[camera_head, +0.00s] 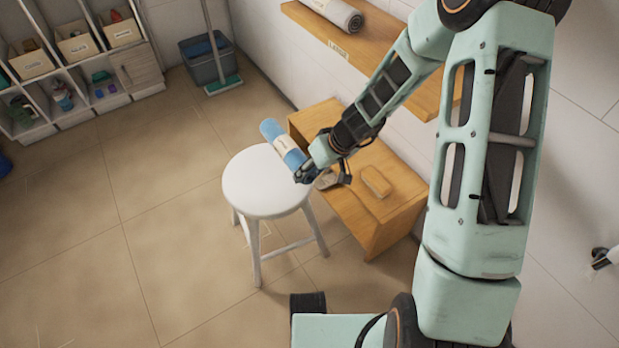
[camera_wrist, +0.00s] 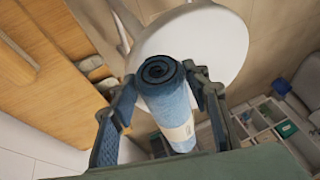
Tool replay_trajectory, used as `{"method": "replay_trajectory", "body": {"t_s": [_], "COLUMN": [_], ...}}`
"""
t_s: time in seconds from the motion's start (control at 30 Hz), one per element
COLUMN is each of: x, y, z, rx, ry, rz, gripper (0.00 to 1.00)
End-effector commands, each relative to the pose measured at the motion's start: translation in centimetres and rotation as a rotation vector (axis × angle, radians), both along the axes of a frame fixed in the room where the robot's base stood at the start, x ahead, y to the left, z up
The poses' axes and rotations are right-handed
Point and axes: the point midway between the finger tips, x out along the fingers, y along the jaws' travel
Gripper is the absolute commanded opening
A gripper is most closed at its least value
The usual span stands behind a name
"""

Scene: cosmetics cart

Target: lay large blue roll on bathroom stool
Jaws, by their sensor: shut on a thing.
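The large blue roll (camera_head: 283,144) has a pale label band and is held in my gripper (camera_head: 311,175). In the wrist view the roll (camera_wrist: 172,105) shows its dark spiral end, with a finger of my gripper (camera_wrist: 165,100) on each side of it. The round white bathroom stool (camera_head: 262,182) stands upright on the floor, its seat bare. In the head view the roll overlaps the seat's upper right edge. In the wrist view the seat (camera_wrist: 205,40) lies behind the roll. The gap between roll and seat is hard to judge.
A wooden cabinet (camera_head: 340,200) with a soap-like block (camera_head: 376,181) on top stands right of the stool. A wall shelf (camera_head: 385,55) holds a grey roll (camera_head: 335,14). A bucket (camera_head: 208,62) and storage shelves (camera_head: 75,60) stand at the back.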

Motion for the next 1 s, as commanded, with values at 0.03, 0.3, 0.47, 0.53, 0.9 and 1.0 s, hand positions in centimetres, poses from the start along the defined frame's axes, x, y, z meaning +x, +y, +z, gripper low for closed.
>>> {"method": "replay_trajectory", "body": {"t_s": [0.03, 0.3, 0.47, 0.53, 0.9, 1.0], "x": [0.4, 1.6, 1.5, 1.5, 1.5, 1.5], "y": [0.1, 0.2, 0.2, 0.2, 0.2, 0.1], "z": [-0.4, -2.1, -4.7, -4.8, -4.9, -4.9], "rx": [0.002, 0.002, 0.003, 0.003, 0.001, 0.001], "ry": [0.0, 0.001, 0.001, -0.001, 0.0, 0.0], "rz": [0.001, 0.001, -0.001, 0.0, 0.0, 0.0], "gripper": [0.09, 0.09, 0.09, 0.1, 0.5, 0.61]}}
